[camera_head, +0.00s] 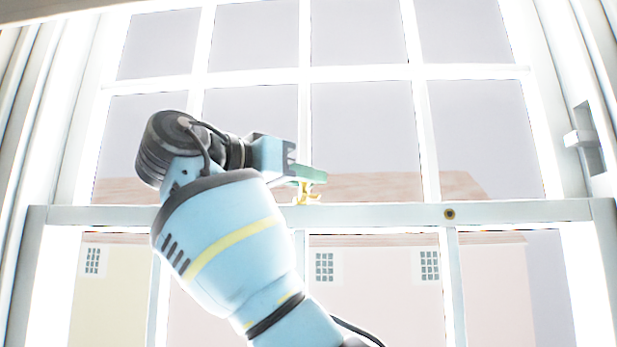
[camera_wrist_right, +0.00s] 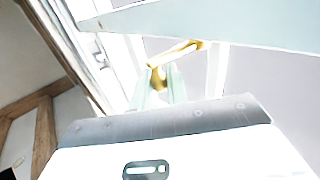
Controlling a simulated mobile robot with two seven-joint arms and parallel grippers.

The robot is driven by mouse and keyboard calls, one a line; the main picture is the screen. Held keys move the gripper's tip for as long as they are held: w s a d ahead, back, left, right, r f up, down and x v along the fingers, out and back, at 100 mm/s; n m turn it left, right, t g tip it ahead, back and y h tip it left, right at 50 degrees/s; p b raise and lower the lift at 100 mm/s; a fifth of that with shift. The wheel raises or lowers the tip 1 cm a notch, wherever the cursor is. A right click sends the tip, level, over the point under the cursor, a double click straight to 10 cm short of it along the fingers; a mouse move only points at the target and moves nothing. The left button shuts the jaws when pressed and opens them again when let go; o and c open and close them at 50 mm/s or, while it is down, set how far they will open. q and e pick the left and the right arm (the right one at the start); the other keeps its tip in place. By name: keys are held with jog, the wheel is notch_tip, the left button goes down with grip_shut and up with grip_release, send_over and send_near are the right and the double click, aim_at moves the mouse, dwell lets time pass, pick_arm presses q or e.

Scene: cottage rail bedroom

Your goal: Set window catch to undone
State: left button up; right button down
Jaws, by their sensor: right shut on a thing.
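The brass window catch (camera_head: 306,197) sits on the middle rail of the sash window, near the rail's centre. My right gripper (camera_head: 314,175) reaches it from the left, with its greenish fingers at the top of the catch and partly covering it. In the right wrist view the catch (camera_wrist_right: 182,50) shows as a gold bar and knob, and the right gripper (camera_wrist_right: 160,88) is shut on its knob end between the two fingers. The exact angle of the catch lever is hard to tell. My left gripper is not in view.
White glazing bars and panes lie close behind my arm. A white block (camera_head: 580,138) juts from the right frame.

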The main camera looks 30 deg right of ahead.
jog(key=shift+a+m+g, duration=0.1)
jog(key=shift+m+g, duration=0.2)
jog(key=shift+g, duration=0.2)
jog(key=c, duration=1.4)
grip_release()
jog(key=shift+w, duration=0.1)
